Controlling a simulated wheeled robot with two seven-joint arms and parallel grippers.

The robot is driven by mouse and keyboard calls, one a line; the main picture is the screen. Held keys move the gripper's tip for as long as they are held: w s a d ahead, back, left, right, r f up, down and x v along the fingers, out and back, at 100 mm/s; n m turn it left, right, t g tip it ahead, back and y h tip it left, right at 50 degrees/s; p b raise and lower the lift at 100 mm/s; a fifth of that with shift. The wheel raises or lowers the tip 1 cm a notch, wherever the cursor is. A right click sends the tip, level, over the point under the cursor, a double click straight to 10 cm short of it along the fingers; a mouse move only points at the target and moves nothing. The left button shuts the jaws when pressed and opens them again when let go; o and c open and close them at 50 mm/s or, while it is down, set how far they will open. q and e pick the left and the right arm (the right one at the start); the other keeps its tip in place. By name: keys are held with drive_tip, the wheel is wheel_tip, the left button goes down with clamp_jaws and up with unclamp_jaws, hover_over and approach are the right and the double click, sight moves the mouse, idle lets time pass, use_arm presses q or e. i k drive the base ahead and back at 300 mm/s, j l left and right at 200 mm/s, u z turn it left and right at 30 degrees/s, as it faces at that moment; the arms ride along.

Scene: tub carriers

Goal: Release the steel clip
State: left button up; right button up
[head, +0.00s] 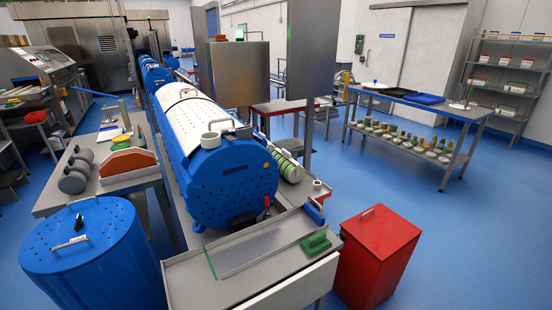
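A blue perforated drum (230,185) with a white curved cover (192,108) lies on its side in the middle of the view. A small red-topped lever (267,201) and a black block (243,219) are at the foot of its near end. An upright blue tub (103,262) stands at the front left, with a pale metal handle (71,243) and a small dark fitting (80,222) on its top. I cannot tell for certain which small part is the steel clip. Neither of my grippers shows in this view.
A steel tray table (190,285) with a green block (316,243) is at the front. A red bin (375,255) stands to its right. A bench (110,180) with grey cylinders is at left. Blue floor is open at the right, before a blue-topped table (430,103).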

sight(229, 138)
drive_tip(key=i+l+u, duration=0.15)
drive_tip(key=l, duration=0.3)
drive_tip(key=i+l+u, duration=0.2)
drive_tip(key=l, duration=0.3)
drive_tip(key=l+u, duration=0.15)
drive_tip(key=l, duration=0.35)
